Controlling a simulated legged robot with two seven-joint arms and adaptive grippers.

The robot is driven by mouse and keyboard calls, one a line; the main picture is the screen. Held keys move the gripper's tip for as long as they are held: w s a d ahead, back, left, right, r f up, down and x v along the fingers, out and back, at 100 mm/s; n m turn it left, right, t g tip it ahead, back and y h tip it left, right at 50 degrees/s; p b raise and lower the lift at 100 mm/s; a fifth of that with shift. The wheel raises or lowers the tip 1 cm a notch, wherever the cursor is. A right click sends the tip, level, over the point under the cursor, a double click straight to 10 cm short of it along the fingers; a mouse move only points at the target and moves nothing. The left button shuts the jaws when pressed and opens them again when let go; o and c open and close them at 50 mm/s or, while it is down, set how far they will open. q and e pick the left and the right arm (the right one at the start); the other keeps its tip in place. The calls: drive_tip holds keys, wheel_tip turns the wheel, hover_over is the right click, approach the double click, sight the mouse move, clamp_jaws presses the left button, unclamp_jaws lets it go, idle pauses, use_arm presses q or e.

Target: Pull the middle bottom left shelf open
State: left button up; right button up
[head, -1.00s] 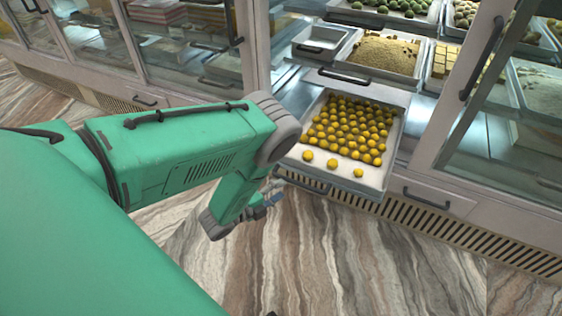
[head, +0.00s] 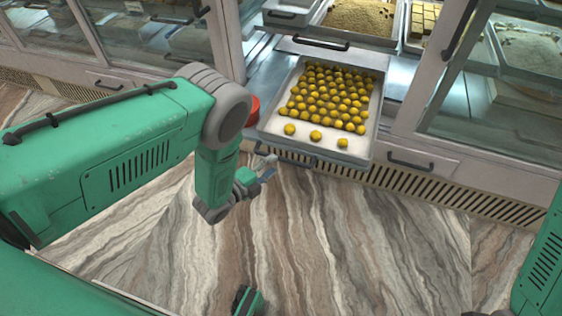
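The bottom shelf (head: 374,145) in the middle of the counter is a pale tray holding rows of round yellow sweets (head: 330,98). It sticks out past the cabinet front, over the floor. Its dark handle (head: 300,160) runs along the lower front edge, and its left end is close to my gripper. My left gripper (head: 264,171) is just below and left of the tray's front left corner. The frames do not clearly show whether its fingers touch the handle or how far apart they are.
An upper tray (head: 320,42) with a dark handle is above the bottom shelf. Glass doors (head: 150,35) stand to the left and another glass door (head: 505,110) to the right. A low drawer (head: 418,160) is right of the shelf.

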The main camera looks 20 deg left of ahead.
sight(281, 157)
use_arm(q)
drive_tip(key=x, duration=0.2)
drive_tip(key=b+x, duration=0.1)
drive_tip(key=shift+w+a+f, duration=0.15)
drive_tip(key=shift+w+f, duration=0.1)
drive_tip(key=shift+w, duration=0.15)
drive_tip(key=shift+w+d, duration=0.25)
drive_tip(key=shift+w+d+r, duration=0.1)
drive_tip(key=shift+w+d, duration=0.05)
drive_tip(key=shift+d, duration=0.3)
drive_tip(key=shift+a, duration=0.2)
drive_tip(key=c, duration=0.6)
drive_tip(key=shift+a, duration=0.25)
clamp_jaws()
